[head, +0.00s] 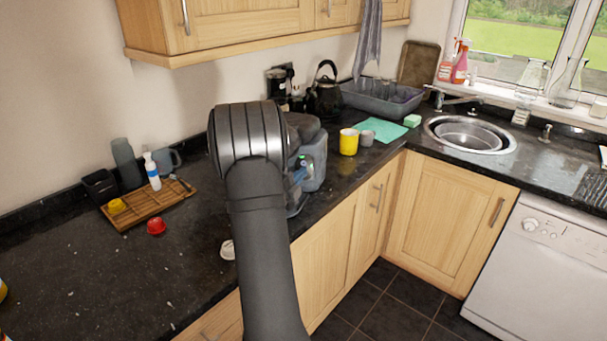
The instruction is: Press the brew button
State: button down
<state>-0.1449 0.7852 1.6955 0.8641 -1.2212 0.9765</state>
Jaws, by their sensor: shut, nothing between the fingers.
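A dark grey coffee machine (317,172) stands on the black granite counter, near its front edge, in the middle of the head view. My own arm covers its left part. A small green and light-blue patch shows on its front beside my arm; I cannot tell whether this is the brew button. My gripper is hidden behind my arm, so its distance from the machine cannot be seen.
A yellow mug (348,141) and a grey cup (367,138) stand right of the machine. A wooden tray (135,213) with a white bottle (152,171), a red pod (156,226) and a white pod (227,250) lie left. The left counter front is mostly clear.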

jog(key=shift+s+f, duration=0.2)
jog(key=shift+f, duration=0.35)
jog(key=shift+s+a+r, duration=0.1)
jog(key=shift+s, duration=0.55)
jog(key=s+r, duration=0.3)
jog(key=s, duration=0.1)
jog(key=shift+a, duration=0.25)
dwell(0.4)
